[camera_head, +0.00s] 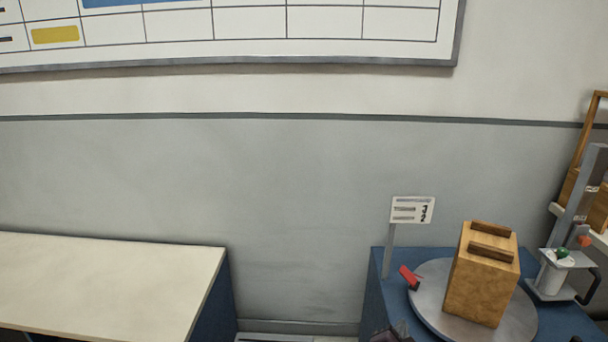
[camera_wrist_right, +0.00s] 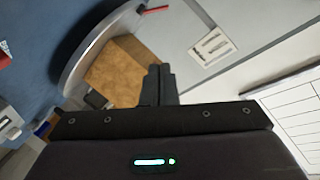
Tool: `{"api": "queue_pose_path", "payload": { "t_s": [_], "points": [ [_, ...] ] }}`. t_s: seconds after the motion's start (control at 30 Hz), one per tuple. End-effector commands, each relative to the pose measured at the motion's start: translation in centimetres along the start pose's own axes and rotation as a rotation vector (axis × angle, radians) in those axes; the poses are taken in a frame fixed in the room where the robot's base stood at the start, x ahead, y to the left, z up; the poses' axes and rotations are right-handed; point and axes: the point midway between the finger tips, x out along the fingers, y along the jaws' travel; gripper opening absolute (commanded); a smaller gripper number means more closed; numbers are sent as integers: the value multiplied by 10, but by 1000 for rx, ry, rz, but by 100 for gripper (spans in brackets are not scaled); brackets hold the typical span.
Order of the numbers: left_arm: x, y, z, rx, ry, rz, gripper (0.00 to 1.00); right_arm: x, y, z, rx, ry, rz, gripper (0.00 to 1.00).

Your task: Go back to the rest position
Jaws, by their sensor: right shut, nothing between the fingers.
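My right gripper (camera_head: 391,333) shows only as a dark tip at the bottom edge of the head view, in front of the blue stand. In the right wrist view my right gripper (camera_wrist_right: 160,72) has its two dark fingers together with nothing between them. Beyond the fingers is a wooden box (camera_wrist_right: 122,72), apart from them as far as I can tell. In the head view the same wooden box (camera_head: 478,285), with two dark wooden bars on top, stands upright on a round grey turntable (camera_head: 433,318). My left gripper is not in view.
A blue stand (camera_head: 376,281) carries the turntable, a red pointer (camera_head: 410,278) and a small sign (camera_head: 412,210). A grey press-like device (camera_head: 568,262) stands at the right. A cream-topped table (camera_head: 100,280) is at the left, with a gap between. A whiteboard (camera_head: 250,45) hangs behind.

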Motion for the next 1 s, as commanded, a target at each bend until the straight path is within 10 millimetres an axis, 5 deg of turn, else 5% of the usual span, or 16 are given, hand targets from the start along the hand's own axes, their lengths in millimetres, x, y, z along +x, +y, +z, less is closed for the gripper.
{"api": "queue_pose_path", "payload": {
  "t_s": [0.47, 1.0],
  "points": [
    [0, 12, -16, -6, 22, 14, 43, -32, 27, 18, -192, -314, 22, 0],
    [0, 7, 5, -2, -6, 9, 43, -164, 83, 15, -796, -925, -28, 0]
  ]
}}
